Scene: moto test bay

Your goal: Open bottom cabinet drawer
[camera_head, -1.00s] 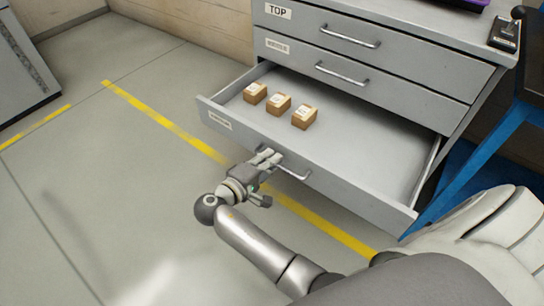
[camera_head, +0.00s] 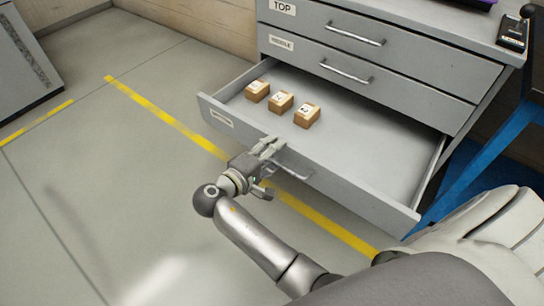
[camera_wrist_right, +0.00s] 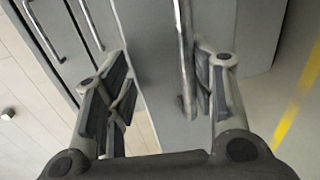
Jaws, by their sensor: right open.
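The bottom drawer (camera_head: 375,190) of the grey cabinet is pulled far out. Three small brown boxes, one of them at the left (camera_head: 257,91), lie in its left part. Its bar handle (camera_head: 293,170) is on the drawer front, partly hidden by my right gripper (camera_head: 268,147). In the right wrist view, my right gripper (camera_wrist_right: 165,88) has its fingers apart, with the metal handle bar (camera_wrist_right: 184,60) between them, nearer the right-hand finger. I cannot tell if that finger touches the bar. My left gripper is not in view.
The top drawer (camera_head: 400,38) and middle drawer (camera_head: 400,83) are shut. A dark device (camera_head: 512,32) lies on the cabinet top. A blue frame (camera_head: 475,165) stands at the right. The floor (camera_head: 120,190) left of the drawer is clear, with yellow lines.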

